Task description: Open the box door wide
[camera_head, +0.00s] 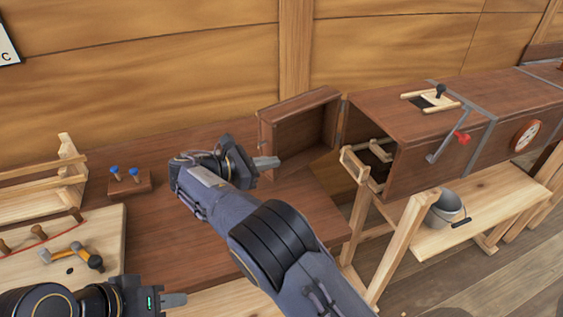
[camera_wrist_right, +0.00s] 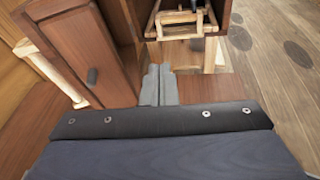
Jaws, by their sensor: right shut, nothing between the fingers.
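The wooden box (camera_head: 425,125) stands at the right, its left end open. Its door (camera_head: 300,130) is swung out toward the wall, well away from the opening; it also shows in the right wrist view (camera_wrist_right: 75,50) with a small dark handle (camera_wrist_right: 92,77). A pale wooden frame (camera_wrist_right: 180,24) shows in the opening. My right gripper (camera_head: 266,163) is shut and empty, close to the door's lower left edge in the head view. Its fingers (camera_wrist_right: 158,85) appear between door and box in the wrist view; contact cannot be told. My left gripper (camera_head: 175,300) is low at the left, its finger gap not visible.
A block with blue-topped pegs (camera_head: 130,183), a pale board with a hammer (camera_head: 70,257) and a wooden rack (camera_head: 50,180) are at the left. A grey bucket (camera_head: 446,209) is on the shelf below the box. Bare brown tabletop (camera_head: 150,235) lies between.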

